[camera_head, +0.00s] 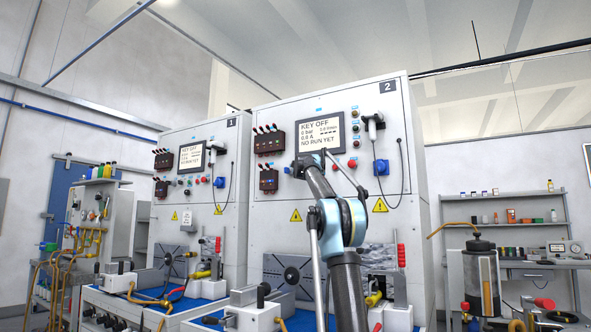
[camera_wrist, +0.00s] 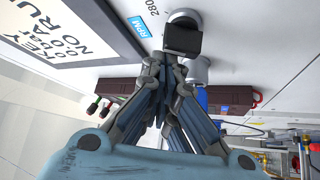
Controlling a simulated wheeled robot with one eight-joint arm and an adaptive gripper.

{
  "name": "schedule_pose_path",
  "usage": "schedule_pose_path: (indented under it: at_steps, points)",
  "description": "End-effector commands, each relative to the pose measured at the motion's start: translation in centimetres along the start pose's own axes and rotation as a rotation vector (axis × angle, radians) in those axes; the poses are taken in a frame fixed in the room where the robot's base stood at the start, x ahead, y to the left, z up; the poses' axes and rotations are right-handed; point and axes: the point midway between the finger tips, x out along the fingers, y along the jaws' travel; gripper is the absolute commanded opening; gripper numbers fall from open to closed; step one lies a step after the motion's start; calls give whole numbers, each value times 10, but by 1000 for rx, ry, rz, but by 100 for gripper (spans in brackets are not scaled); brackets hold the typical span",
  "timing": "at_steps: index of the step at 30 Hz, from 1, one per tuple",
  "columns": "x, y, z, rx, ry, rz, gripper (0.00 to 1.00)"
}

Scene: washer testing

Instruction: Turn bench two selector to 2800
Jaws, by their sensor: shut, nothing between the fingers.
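The selector is a black block knob (camera_wrist: 183,39) on a pale round base in the wrist view. A blue RPM label (camera_wrist: 138,27) and a partly cut-off number starting 280 (camera_wrist: 153,7) are beside it. My gripper (camera_wrist: 170,60) is shut, with its fingertips right at the knob's lower edge; I cannot tell whether they touch. In the head view my arm reaches up to the bench two panel (camera_head: 285,200), just below its screen (camera_head: 320,135), and hides the selector. The screen reads KEY OFF and NO RUN YET.
A grey cylindrical part (camera_wrist: 198,70) stands beside my fingers. Dark red switch boxes (camera_head: 268,142) are left of the screen; a blue knob (camera_head: 381,167) and a corded handpiece (camera_head: 375,125) are to the right. Bench one (camera_head: 200,160) stands at left.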

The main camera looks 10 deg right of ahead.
Motion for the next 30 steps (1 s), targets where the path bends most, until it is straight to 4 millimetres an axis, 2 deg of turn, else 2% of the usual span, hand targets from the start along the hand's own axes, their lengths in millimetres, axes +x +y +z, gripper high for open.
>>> schedule_pose_path:
  at_steps: [13, 22, 30]
  points:
    - [-2, 0, 2, 2, 0, 2, 0]
    - [-8, 1, 10, 103, 0, 82, 0]
    - [-9, 2, 15, 109, -4, 88, 0]
